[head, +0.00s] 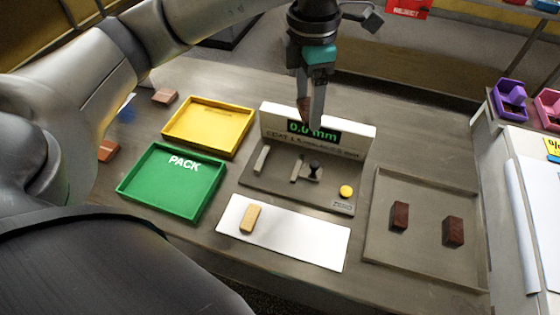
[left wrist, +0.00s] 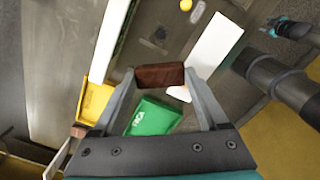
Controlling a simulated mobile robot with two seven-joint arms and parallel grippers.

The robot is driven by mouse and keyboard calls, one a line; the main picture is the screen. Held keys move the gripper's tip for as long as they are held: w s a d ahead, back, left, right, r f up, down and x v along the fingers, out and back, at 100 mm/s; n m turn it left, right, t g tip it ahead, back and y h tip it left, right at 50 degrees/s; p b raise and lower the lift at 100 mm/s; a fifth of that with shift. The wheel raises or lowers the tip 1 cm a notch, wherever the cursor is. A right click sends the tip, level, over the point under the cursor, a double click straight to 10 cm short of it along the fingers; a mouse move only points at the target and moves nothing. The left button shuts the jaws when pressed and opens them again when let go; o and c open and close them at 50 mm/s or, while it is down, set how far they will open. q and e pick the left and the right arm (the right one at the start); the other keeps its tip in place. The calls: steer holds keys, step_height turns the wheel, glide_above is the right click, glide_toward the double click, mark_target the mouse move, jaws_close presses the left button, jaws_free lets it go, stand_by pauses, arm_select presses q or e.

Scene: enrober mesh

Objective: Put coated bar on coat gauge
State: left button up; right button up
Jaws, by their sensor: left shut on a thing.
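My left gripper (head: 312,122) hangs above the back of the coat gauge, near its display. It is shut on a dark brown coated bar (left wrist: 160,76), which spans between the fingertips in the left wrist view. In the head view the bar (head: 304,108) is partly hidden by a finger. The coat gauge (head: 275,181) has a white display panel reading 0.0 mm, a black plunger (head: 314,169), pale raised blocks and a yellow button (head: 346,191). What seems to be my right gripper (left wrist: 280,27) shows at the wrist view's upper right; its jaws are unclear.
A grey tray (head: 425,265) at right holds two dark brown bars. A white sheet (head: 300,243) in front of the gauge bears a tan bar (head: 250,218). A green PACK tray (head: 165,185) and a yellow tray (head: 205,125) stand left of the gauge.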

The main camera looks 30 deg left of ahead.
arm_select(q)
steer(key=n, duration=0.4)
steer(key=shift+a+r+p, duration=0.15)
steer(key=shift+a+p, duration=0.15)
steer(key=shift+a, duration=0.05)
steer(key=n, duration=0.4)
steer(key=shift+w+a+r+n+p, duration=0.1)
steer(key=shift+w+a+n+p, duration=0.05)
steer(key=shift+a+n+p, duration=0.2)
steer(key=a+n, duration=0.1)
steer(key=n, duration=2)
glide_above(280, 166)
step_height(280, 166, down, 7)
step_height(280, 166, down, 9)
steer(key=shift+r, duration=0.2)
steer(key=shift+f+b, duration=0.4)
steer(key=shift+f, duration=1.7)
